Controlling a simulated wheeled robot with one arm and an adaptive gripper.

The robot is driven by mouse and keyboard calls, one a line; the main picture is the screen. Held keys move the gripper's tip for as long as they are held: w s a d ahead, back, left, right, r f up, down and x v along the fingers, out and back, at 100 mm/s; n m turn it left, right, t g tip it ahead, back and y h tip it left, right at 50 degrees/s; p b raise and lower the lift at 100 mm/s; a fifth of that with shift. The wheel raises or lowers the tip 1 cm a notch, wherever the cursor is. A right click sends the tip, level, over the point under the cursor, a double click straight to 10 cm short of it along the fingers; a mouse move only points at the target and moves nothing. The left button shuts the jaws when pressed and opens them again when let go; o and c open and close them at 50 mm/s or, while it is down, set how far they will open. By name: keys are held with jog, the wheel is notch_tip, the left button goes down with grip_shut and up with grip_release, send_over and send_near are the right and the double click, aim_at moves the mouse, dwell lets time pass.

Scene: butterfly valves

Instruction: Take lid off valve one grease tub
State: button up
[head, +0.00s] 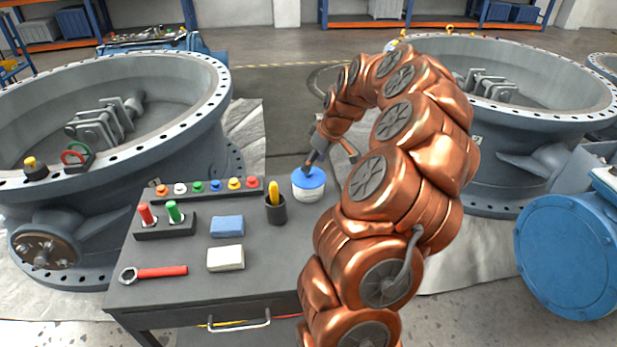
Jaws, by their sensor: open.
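The grease tub (308,193) is a white tub at the back right of the grey work table. Its blue lid (309,178) sits on top of it. My gripper (308,170) reaches down from the upper right, with its fingertips at the lid's top. I cannot tell whether the fingertips touch the lid. The gripper is small in view and holds nothing that I can see. My copper arm covers the table's right side.
Left of the tub stands a dark cup (275,210) with a yellow-handled tool. A rack of coloured knobs (207,187) runs along the back edge. A blue block (227,226), a white block (225,258) and a red-handled wrench (153,273) lie nearer. Large valves (190,85) flank the table.

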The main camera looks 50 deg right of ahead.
jog(key=shift+d+x, duration=0.15)
jog(key=shift+x, duration=1.1)
jog(key=shift+d+x, duration=0.2)
jog(key=shift+x, duration=1.1)
jog(key=shift+w+r, duration=0.1)
jog(key=shift+w, duration=0.05)
jog(key=shift+c, duration=0.3)
jog(key=c, duration=0.9)
